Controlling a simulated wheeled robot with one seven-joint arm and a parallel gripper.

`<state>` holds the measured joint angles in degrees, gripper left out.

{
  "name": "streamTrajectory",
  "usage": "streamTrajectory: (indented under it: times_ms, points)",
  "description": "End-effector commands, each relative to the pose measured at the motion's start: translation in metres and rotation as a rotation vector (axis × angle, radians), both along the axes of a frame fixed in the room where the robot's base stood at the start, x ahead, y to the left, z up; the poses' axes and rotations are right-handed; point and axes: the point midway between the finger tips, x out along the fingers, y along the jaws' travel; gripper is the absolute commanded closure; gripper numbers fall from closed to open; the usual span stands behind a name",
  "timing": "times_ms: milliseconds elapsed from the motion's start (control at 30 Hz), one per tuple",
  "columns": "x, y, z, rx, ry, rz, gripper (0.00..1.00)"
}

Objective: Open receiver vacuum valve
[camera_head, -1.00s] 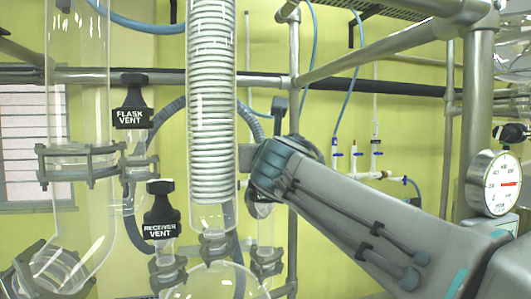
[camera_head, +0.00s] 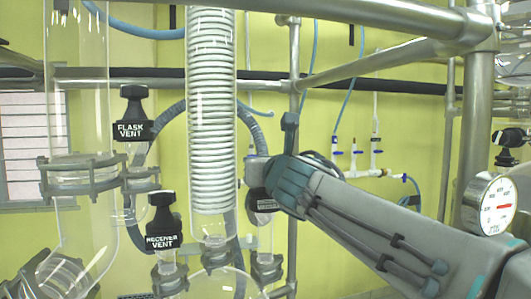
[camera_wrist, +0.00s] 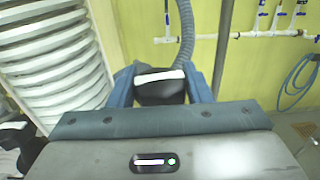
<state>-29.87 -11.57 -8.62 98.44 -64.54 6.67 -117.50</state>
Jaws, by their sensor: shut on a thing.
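A black valve knob (camera_wrist: 160,90) with a white label strip sits between my gripper's two blue-grey fingers in the wrist view. In the head view, the labelled knob (camera_head: 264,206) shows partly, right of the coiled glass condenser (camera_head: 212,110). Its label is too small to read, and my gripper covers part of it. My gripper (camera_wrist: 160,85) is shut on this knob, and it also shows in the head view (camera_head: 258,178). A glass joint (camera_head: 266,240) stands below the knob.
Black knobs marked FLASK VENT (camera_head: 132,118) and RECEIVER VENT (camera_head: 163,222) stand to the left. A vertical metal post (camera_head: 293,120) is close behind my gripper. A pressure gauge (camera_head: 490,204) is at right. Grey corrugated hose (camera_wrist: 186,40) rises behind the knob.

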Motion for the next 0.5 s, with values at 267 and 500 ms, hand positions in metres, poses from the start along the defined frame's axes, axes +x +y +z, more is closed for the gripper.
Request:
streamTrajectory:
  times_ms: [267, 500]
  points:
    - [-0.0011, 0.0006, 0.0061, 0.002, -0.006, 0.105, 0.78]
    - [-0.0038, 0.0018, 0.0085, 0.006, -0.022, 0.197, 0.78]
